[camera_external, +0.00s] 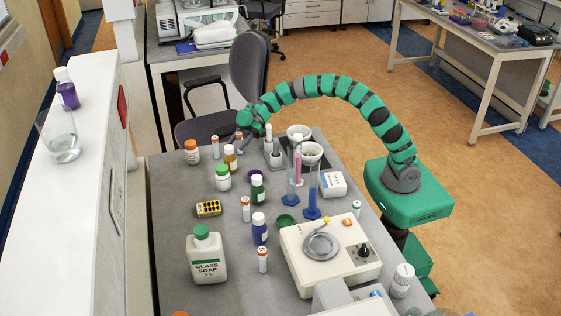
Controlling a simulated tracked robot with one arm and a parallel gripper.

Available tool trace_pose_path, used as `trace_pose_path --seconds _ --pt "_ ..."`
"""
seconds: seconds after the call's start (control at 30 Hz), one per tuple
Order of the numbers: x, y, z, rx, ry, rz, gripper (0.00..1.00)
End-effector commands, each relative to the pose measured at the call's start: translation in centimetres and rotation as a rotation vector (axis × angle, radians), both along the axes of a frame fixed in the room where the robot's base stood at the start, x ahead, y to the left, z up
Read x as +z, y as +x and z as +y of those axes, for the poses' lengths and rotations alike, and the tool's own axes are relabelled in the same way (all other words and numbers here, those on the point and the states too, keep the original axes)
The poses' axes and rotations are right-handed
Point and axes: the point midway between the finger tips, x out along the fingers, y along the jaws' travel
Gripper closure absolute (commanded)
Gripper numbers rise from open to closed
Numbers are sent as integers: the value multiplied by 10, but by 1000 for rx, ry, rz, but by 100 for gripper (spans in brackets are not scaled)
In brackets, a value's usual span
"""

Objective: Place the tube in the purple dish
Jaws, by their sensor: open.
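My gripper (240,132) is at the far left end of my green arm, low over the back part of the grey table. It is open. A small tube with an orange top (239,142) stands right at the fingertips; I cannot tell whether it is between them. A purple dish (256,173) lies mid-table, mostly hidden behind a green bottle with a white cap (258,189).
Bottles crowd around: an orange one (192,152), a brown one (230,157), a green-capped white one (222,177) and a blue one (259,229). Tall cylinders (312,180) stand right of the dish. A green dish (286,223) lies near the white stirrer (345,268).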

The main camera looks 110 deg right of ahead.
Motion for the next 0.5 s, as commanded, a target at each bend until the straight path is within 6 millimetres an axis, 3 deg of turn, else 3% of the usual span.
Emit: trace_pose_path --seconds 0.2,0.5 --pt "21 -36 -30 -8 0 -6 54" --pt "42 -77 -59 -4 -1 -5 54"
